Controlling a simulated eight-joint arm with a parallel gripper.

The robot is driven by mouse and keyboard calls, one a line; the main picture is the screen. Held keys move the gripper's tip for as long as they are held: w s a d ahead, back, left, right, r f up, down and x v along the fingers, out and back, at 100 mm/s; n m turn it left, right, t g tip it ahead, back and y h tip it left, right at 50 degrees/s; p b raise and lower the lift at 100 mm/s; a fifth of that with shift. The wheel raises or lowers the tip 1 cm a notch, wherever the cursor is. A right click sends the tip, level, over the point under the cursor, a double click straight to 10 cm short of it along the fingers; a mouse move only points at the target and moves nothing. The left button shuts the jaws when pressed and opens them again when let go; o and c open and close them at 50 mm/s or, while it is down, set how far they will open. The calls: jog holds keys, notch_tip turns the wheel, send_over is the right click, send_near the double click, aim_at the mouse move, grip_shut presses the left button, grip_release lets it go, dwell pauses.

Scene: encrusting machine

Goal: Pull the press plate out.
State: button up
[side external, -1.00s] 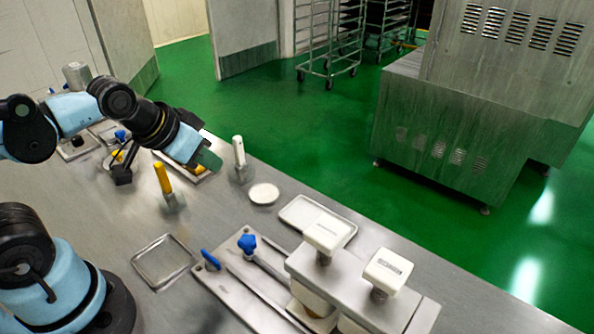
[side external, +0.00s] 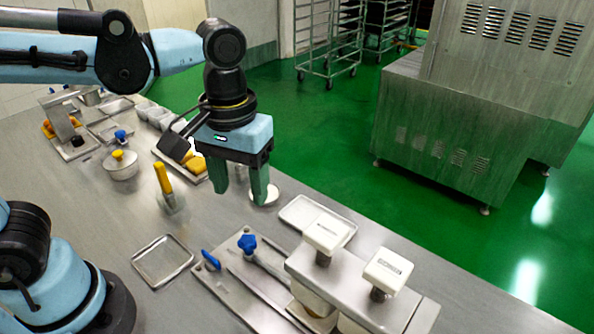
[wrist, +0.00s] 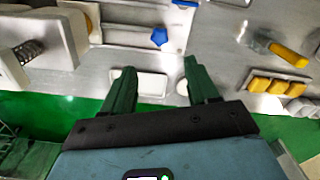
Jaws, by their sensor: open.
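The encrusting machine has a flat steel base (side external: 223,287) at the front of the bench, with a steel bridge (side external: 352,285) carrying two white blocks (side external: 326,232). A long steel strip with a blue star knob (side external: 247,243) at its outer end runs in under the bridge; it looks like the press plate, but its inner end is hidden. The knob also shows in the wrist view (wrist: 160,36). A small blue handle (side external: 211,260) lies beside it. My gripper (side external: 240,197) is open and empty, fingers down, above the bench behind the knob, apart from it. It also shows in the wrist view (wrist: 158,66).
A square tray (side external: 135,263) lies left of the base and another tray (side external: 344,232) lies behind it. A yellow-handled tool (side external: 163,178) stands to the left of my gripper. A lidded pot (side external: 121,170) stands further back. The bench between has free room.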

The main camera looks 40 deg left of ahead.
aim_at(248, 237)
notch_tip(248, 237, down, 11)
jog(key=shift+f, duration=0.15)
dwell(0.5)
grip_shut()
dwell(0.4)
